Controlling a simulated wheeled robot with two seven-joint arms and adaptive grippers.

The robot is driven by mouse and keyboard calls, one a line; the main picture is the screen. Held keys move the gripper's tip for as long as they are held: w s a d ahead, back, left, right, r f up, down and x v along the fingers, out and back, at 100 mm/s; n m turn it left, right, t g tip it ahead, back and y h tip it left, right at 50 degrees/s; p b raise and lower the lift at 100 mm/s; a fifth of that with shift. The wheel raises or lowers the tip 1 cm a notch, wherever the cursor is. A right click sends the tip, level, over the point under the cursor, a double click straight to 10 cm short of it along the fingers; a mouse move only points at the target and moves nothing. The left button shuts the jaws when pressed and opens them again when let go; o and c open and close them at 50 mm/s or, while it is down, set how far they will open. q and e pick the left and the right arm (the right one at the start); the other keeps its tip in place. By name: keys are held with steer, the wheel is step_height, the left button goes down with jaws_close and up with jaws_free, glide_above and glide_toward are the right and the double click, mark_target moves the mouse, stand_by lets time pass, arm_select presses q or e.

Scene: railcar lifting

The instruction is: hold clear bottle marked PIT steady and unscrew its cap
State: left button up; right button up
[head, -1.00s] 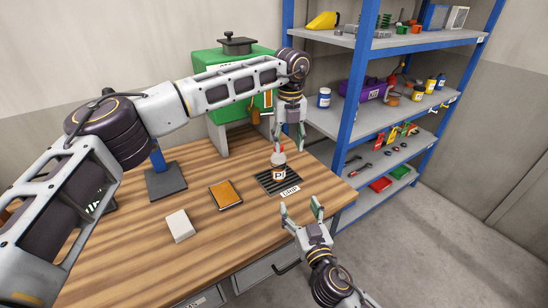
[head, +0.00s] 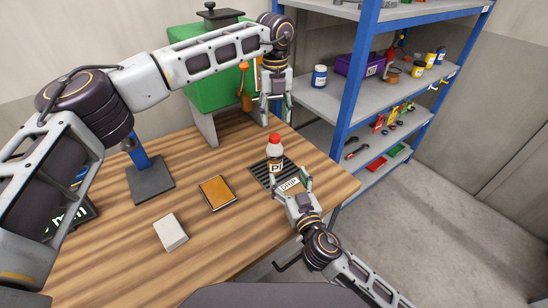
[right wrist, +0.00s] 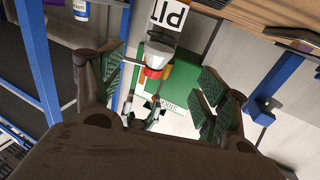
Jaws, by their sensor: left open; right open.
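The clear bottle marked PIT (head: 276,154) stands upright on a dark ribbed mat (head: 257,171), its red cap (head: 274,139) on top. My left gripper (head: 276,117) is open and empty, pointing down above the cap with a gap. My right gripper (head: 290,181) is open at the mat's near side, its fingers pointing at the bottle and not closed on it. In the right wrist view the bottle (right wrist: 161,52) appears inverted, beyond and between my right fingers, with its PIT label (right wrist: 168,14) cut by the top edge. My left gripper shows behind the cap there.
A brown-orange pad (head: 218,193) and a white block (head: 171,232) lie left of the mat. A green tank (head: 195,85) on legs stands behind. A blue shelf rack (head: 352,90) with a blue-and-white jar (head: 319,76) rises close on the right. The bench front is mostly clear.

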mark_target(277, 156)
steer(key=shift+w, duration=0.2)
steer(key=shift+w+a, duration=0.1)
steer(key=shift+x, duration=6.65)
